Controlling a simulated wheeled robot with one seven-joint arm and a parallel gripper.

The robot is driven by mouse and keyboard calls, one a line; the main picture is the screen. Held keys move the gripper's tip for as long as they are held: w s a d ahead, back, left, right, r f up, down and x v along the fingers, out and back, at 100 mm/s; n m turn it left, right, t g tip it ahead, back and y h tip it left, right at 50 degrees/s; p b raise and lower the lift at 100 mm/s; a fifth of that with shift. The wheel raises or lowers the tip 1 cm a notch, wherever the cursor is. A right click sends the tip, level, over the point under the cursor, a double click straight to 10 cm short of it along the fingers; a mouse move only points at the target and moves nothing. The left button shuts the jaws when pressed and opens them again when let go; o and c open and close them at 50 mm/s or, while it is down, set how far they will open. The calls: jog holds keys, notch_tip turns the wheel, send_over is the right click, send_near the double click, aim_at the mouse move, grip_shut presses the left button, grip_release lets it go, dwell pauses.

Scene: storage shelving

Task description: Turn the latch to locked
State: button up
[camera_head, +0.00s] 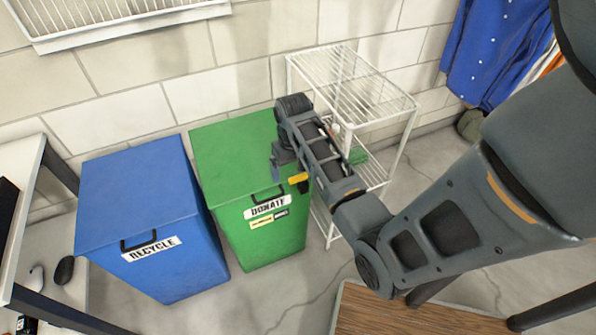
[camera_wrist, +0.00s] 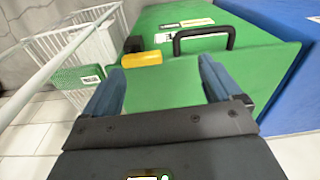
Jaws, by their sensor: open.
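The green bin (camera_head: 235,150) is labelled DONATE and has a closed lid. A yellow tab (camera_head: 298,178), which looks like the latch, sits beside a small black part near the bin's front right edge. In the wrist view, the yellow tab (camera_wrist: 141,59) lies roughly level, left of the bin's black handle (camera_wrist: 203,38). I cannot tell its lock position. My gripper (camera_head: 277,165) is over the bin's lid. In the wrist view, my gripper (camera_wrist: 165,75) has its blue fingers spread, with nothing held between them. The yellow tab appears just beyond the left fingertip; contact cannot be told.
A blue RECYCLE bin (camera_head: 140,208) stands left of the green bin. A white wire shelf (camera_head: 365,100) stands close on its right, with a small green item (camera_head: 357,155) on it. Blue clothing (camera_head: 495,45) hangs at the upper right. Bare floor lies in front of the bins.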

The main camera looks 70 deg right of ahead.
aim_at(298, 177)
jog(key=d+r, duration=0.1)
jog(key=s+d, duration=0.1)
jog(key=shift+d+r+g, duration=0.3)
jog(key=shift+d+r, duration=0.05)
jog(key=shift+r, duration=0.05)
jog(key=shift+s+d+f+m, duration=0.1)
jog(key=shift+d+m, duration=0.1)
jog(key=shift+m, duration=0.1)
notch_tip(298, 177, down, 7)
jog(key=shift+f, duration=0.2)
jog(key=c, duration=1.1)
jog(key=shift+o, duration=0.2)
